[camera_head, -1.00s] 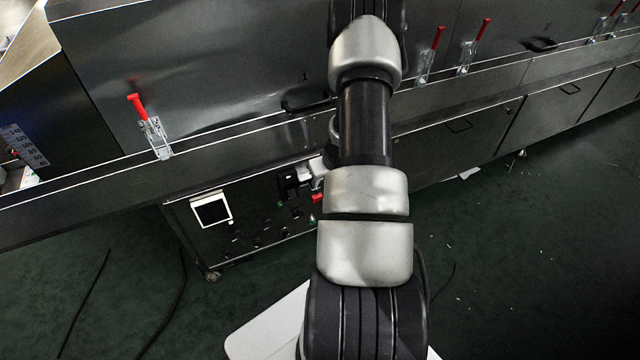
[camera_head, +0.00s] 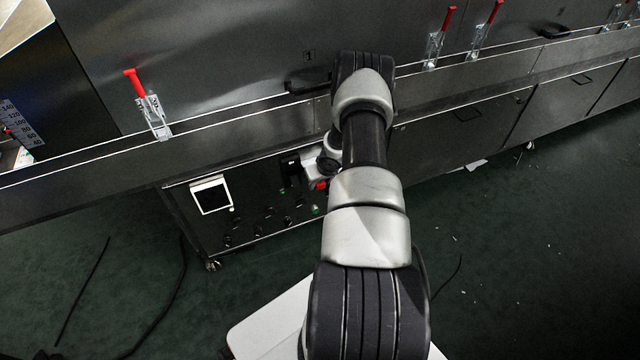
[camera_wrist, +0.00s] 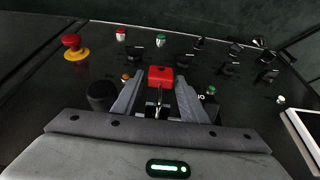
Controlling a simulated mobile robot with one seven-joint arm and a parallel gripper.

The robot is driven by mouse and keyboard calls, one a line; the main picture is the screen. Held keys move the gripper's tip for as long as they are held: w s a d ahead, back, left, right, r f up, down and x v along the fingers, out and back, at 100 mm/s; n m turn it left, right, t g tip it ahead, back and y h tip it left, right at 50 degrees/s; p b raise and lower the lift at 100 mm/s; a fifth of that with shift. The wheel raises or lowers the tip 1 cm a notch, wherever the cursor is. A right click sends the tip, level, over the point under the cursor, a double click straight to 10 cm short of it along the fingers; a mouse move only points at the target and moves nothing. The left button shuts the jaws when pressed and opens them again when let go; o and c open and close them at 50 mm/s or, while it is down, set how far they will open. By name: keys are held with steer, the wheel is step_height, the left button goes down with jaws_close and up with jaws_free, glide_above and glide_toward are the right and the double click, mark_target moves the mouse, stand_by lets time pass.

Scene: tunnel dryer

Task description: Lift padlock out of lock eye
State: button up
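The red padlock (camera_wrist: 160,75) is in the middle of the wrist view, with a metal shackle or eye part below it in the picture. My gripper (camera_wrist: 160,82) is open, one finger on each side of the padlock, with a narrow gap showing on both sides. I cannot tell how deep the padlock lies between the fingers. In the head view the padlock (camera_head: 321,185) shows as a small red patch on the dark control panel, beside my wrist. The lock eye is mostly hidden, and the arm covers part of the panel's right side.
Around the padlock, the panel carries a red emergency button on yellow (camera_wrist: 74,47), several black knobs, a green button (camera_wrist: 160,40) and a black round knob (camera_wrist: 102,96) close to the left finger. A white-framed screen (camera_head: 211,195) is at the panel's left.

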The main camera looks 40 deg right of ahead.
steer(key=shift+d+f, duration=0.1)
steer(key=shift+f, duration=0.1)
steer(key=c, duration=0.7)
steer(key=o, duration=0.3)
steer(key=shift+c, duration=1.3)
steer(key=shift+r+p, duration=0.3)
steer(key=shift+r, duration=0.45)
steer(key=p+v, duration=0.3)
steer(key=v, duration=0.3)
steer(key=shift+w+r+p, duration=0.2)
steer(key=shift+r+p, duration=0.15)
steer(key=shift+r, duration=0.05)
